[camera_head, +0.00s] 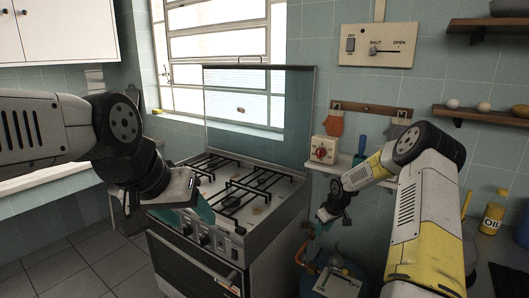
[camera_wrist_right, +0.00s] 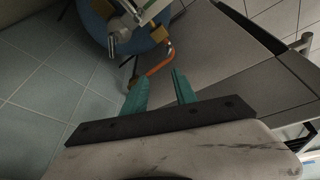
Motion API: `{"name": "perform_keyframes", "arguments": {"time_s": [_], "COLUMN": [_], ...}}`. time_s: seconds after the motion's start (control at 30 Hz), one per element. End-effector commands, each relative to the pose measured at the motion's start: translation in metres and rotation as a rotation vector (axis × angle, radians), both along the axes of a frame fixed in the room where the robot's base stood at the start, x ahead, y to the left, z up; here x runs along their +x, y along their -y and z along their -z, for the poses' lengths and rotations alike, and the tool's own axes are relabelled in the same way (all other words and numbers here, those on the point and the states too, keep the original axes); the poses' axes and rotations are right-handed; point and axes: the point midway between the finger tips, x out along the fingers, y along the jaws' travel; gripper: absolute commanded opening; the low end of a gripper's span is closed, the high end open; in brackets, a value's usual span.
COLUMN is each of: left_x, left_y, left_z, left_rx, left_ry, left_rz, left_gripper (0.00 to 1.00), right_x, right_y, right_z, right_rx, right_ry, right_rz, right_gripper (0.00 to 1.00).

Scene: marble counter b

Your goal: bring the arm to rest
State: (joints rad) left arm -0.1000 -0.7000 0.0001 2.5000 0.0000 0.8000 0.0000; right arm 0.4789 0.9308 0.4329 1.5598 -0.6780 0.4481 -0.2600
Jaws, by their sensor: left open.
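My left gripper (camera_head: 165,210) is in front of the stove in the head view, at the near left corner of its top. Its teal fingers are apart and I see nothing between them. My right gripper (camera_head: 320,226) hangs low, to the right of the stove. In the right wrist view its two teal fingers (camera_wrist_right: 158,82) are apart with nothing gripped between them. Beyond the fingertips are an orange hose (camera_wrist_right: 158,62) and part of a blue cylinder (camera_wrist_right: 97,28).
The stove (camera_head: 245,190) has a raised glass lid (camera_head: 258,105). The blue cylinder (camera_head: 338,284) stands on the floor right of it. An oil bottle (camera_head: 493,212) stands at the right. A wall panel (camera_head: 377,45) has a SHUT/OPEN lever. The floor at lower left is clear.

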Motion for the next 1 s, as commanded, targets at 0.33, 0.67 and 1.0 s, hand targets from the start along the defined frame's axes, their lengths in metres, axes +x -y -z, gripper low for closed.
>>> {"name": "perform_keyframes", "arguments": {"time_s": [0.33, 0.67, 1.0], "left_x": [0.000, 0.000, 0.000], "left_y": [0.000, 0.000, 0.000], "left_z": [0.000, 0.000, 0.000], "left_rx": [0.000, 0.000, 0.000], "left_ry": [0.000, 0.000, 0.000], "left_rz": [0.000, 0.000, 0.000], "left_gripper": [0.58, 0.58, 0.58], "right_x": [-0.054, -0.168, -0.311], "right_y": [-0.019, -0.043, -0.068], "right_z": [-0.150, -0.280, -0.344], "right_rx": [-0.084, -0.077, 0.083], "right_ry": [0.022, 0.067, 0.121], "right_rz": [0.064, 0.215, 0.373], "right_gripper": [0.34, 0.34, 0.34]}}
